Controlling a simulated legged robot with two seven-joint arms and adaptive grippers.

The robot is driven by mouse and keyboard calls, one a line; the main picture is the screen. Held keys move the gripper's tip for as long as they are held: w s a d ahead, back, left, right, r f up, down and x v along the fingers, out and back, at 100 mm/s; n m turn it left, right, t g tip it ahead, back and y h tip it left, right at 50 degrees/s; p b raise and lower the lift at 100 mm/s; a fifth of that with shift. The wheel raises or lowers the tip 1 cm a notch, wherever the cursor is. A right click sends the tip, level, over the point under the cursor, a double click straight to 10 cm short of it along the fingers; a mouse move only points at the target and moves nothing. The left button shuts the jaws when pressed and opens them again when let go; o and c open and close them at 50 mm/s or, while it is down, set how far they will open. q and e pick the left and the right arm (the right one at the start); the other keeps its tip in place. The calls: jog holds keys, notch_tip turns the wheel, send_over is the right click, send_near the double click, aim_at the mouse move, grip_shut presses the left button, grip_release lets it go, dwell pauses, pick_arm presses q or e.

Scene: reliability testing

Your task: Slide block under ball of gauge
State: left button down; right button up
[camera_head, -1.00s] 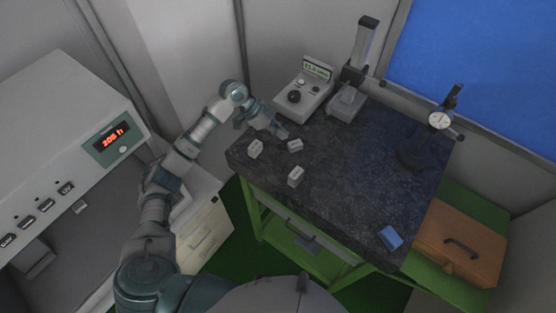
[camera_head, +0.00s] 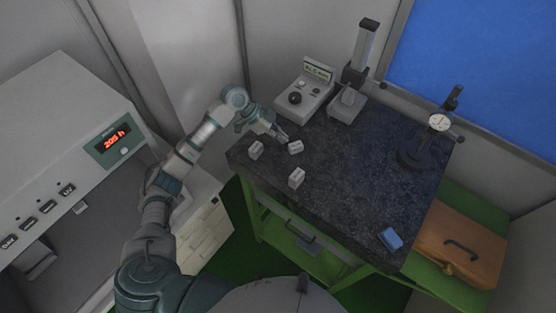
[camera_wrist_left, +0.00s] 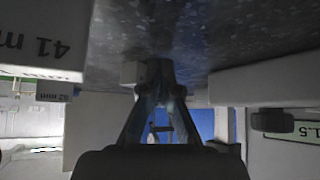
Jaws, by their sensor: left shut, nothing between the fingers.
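Three small pale blocks lie on the dark granite table (camera_head: 360,190): a left block (camera_head: 256,150), a middle block (camera_head: 295,147) and a front block (camera_head: 297,177). My left gripper (camera_head: 285,137) is shut and empty, low over the table just behind and left of the middle block. The left wrist view shows the shut fingers (camera_wrist_left: 156,72) close to a small pale block (camera_wrist_left: 132,73); contact cannot be told. A block marked 41 mm (camera_wrist_left: 45,35) fills its upper left. The height gauge stand (camera_head: 346,102) is at the back, and a dial gauge (camera_head: 438,122) is at the right. No ball can be made out.
A grey display unit (camera_head: 304,92) stands behind my left gripper, beside the gauge stand. A blue item (camera_head: 390,238) lies at the front right corner. An orange case (camera_head: 462,243) sits right of the table. The granite's middle is clear.

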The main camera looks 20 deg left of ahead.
aim_at(297, 146)
pick_arm(q)
jog(key=shift+a, duration=0.1)
dwell(0.3)
jog(key=shift+s+d+p, duration=0.2)
jog(key=shift+d+p, duration=0.05)
jog(key=shift+d, duration=0.25)
jog(key=shift+s+d+p, duration=0.15)
jog(key=shift+d+p, duration=0.1)
jog(key=shift+d, duration=0.2)
jog(key=shift+s+d+p, duration=0.25)
jog(key=shift+d+p, duration=0.1)
jog(key=shift+d, duration=0.35)
jog(key=shift+s+d+p, duration=0.2)
jog(key=shift+d+p, duration=0.2)
jog(key=shift+d, duration=0.25)
jog(key=shift+s+d+p, duration=0.25)
jog(key=shift+d+p, duration=0.1)
jog(key=shift+d, duration=0.35)
jog(key=shift+w+a+r+p, duration=0.1)
jog(key=shift+a+r+p, duration=0.2)
jog(key=shift+r, duration=0.25)
jog(key=shift+w+a+r+p, duration=0.2)
jog(key=shift+a+r, duration=0.15)
jog(key=shift+r, duration=0.4)
jog(key=shift+w+a+r+p, duration=0.15)
jog(key=shift+a+r, duration=0.2)
jog(key=shift+r, duration=0.35)
jog(key=shift+s, duration=0.1)
